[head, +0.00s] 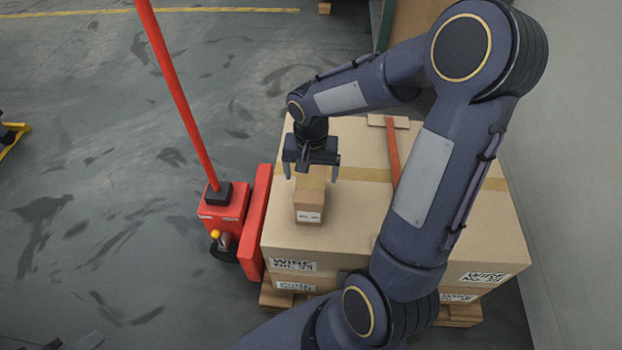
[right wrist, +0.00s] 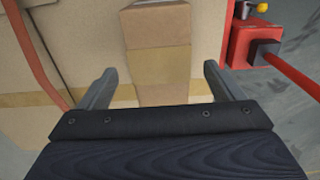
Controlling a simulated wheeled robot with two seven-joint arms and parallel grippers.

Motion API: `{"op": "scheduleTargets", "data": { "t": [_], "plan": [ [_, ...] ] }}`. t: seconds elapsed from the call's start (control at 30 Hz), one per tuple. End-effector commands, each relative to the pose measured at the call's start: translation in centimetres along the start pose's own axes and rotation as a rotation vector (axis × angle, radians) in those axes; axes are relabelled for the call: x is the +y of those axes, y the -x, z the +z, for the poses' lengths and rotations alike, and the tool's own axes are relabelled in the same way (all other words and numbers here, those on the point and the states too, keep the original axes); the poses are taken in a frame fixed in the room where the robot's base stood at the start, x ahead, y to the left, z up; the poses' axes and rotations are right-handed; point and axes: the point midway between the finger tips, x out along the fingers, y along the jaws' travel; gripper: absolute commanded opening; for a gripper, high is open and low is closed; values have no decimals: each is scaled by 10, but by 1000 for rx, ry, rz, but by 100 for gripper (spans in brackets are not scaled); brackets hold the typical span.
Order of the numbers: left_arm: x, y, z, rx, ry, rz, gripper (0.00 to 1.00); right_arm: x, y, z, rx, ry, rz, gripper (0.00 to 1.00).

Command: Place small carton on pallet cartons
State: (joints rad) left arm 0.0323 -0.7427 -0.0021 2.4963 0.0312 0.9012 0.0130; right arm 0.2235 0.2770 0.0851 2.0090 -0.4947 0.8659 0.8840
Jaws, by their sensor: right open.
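The small carton (head: 309,205) is a brown box with a white label on its near face. It stands on top of the large pallet cartons (head: 350,240). My right gripper (head: 312,174) is over its far end, pointing down. In the right wrist view the small carton (right wrist: 161,60) lies ahead of and between the two spread fingers (right wrist: 160,85), with a gap on each side. The gripper is open and does not hold it. My left gripper is in neither view.
A red pallet jack (head: 222,215) with a long red handle (head: 175,85) stands left of the cartons. The cartons sit on a wooden pallet (head: 460,314). A grey wall (head: 570,150) is close on the right. The floor at left is largely clear.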

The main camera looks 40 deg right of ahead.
Motion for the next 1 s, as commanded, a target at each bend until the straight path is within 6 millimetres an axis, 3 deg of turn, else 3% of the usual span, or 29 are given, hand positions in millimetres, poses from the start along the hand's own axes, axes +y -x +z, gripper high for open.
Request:
{"op": "scheduleTargets", "data": {
  "t": [0.03,0.2,0.5,0.67,0.8,1.0],
  "plan": [
    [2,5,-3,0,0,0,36,-1,15,-1,4,0,-3,87],
    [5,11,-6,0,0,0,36,0,44,0,1,0,-1,87],
    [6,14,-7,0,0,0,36,4,74,11,16,34,-36,87],
    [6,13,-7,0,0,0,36,17,105,50,66,149,-150,87],
    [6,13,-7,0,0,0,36,27,125,93,135,280,-279,87],
    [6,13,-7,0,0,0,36,33,135,144,247,443,-434,87]
  ]
}}
